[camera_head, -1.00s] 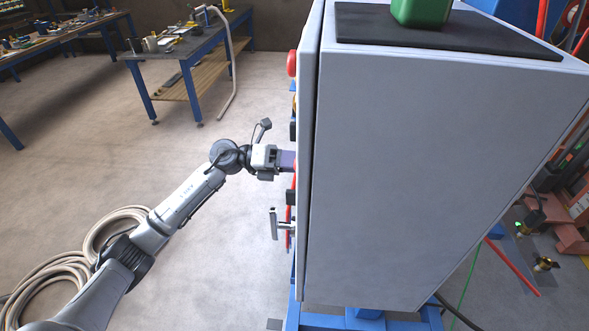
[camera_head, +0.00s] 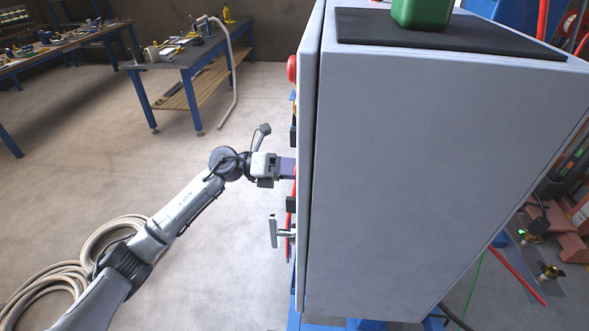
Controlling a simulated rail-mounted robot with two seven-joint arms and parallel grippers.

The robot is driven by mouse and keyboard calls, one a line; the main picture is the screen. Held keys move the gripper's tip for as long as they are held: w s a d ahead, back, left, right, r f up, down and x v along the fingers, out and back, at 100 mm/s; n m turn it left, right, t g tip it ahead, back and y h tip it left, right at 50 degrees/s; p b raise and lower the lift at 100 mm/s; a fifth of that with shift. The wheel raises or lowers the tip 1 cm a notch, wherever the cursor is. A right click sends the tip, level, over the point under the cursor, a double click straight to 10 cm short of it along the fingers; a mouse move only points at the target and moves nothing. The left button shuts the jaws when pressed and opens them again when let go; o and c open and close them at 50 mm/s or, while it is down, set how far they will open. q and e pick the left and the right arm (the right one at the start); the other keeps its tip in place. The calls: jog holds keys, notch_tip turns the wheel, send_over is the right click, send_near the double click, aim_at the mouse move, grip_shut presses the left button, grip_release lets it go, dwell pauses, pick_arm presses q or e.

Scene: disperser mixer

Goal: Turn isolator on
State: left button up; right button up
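A large grey control cabinet (camera_head: 430,180) fills the right of the view, seen from its side. Its door edge faces left and carries several controls seen edge-on. A red knob (camera_head: 292,68) sticks out near the top, and a silver handle (camera_head: 275,231) sits lower down. Which control is the isolator is not clear from this angle. My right gripper is not in view.
A green object (camera_head: 420,14) stands on a black mat (camera_head: 450,36) on top of the cabinet. A blue-framed workbench (camera_head: 185,62) stands behind on the left. A coiled hose (camera_head: 75,280) lies on the floor at lower left. Open floor lies left of the cabinet.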

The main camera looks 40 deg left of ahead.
pick_arm(q)
jog(key=shift+o, duration=0.3)
jog(key=shift+a, duration=0.1)
jog(key=b+v, duration=0.1)
jog(key=v, duration=1.2)
jog(key=shift+s+a, duration=0.25)
